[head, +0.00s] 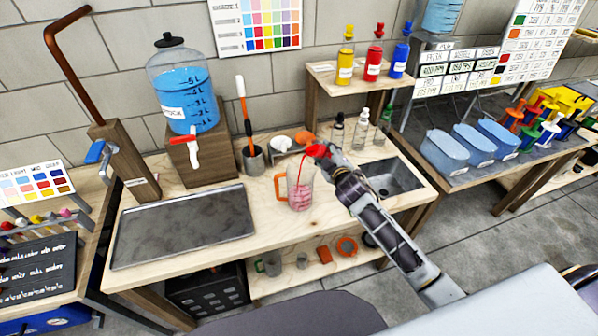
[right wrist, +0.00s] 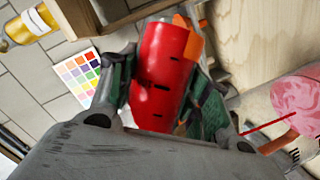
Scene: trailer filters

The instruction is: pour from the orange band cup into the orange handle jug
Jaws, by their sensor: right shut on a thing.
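The orange band cup (right wrist: 163,72) is filled with red liquid and lies between the fingers of my right gripper (right wrist: 158,90) in the right wrist view. My right gripper (head: 324,151) is shut on the cup and holds it tipped above the orange handle jug (head: 300,188). A thin red stream runs from the cup down toward the jug. The clear jug stands upright on the bench, its orange handle on the left, with pinkish-red liquid inside. The jug also shows at the right edge of the right wrist view (right wrist: 302,97). My left gripper is not in view.
A grey tray (head: 185,227) lies left of the jug. Behind are a blue water dispenser (head: 185,88) and a grey pot (head: 253,160) holding a tool. The bench front is clear.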

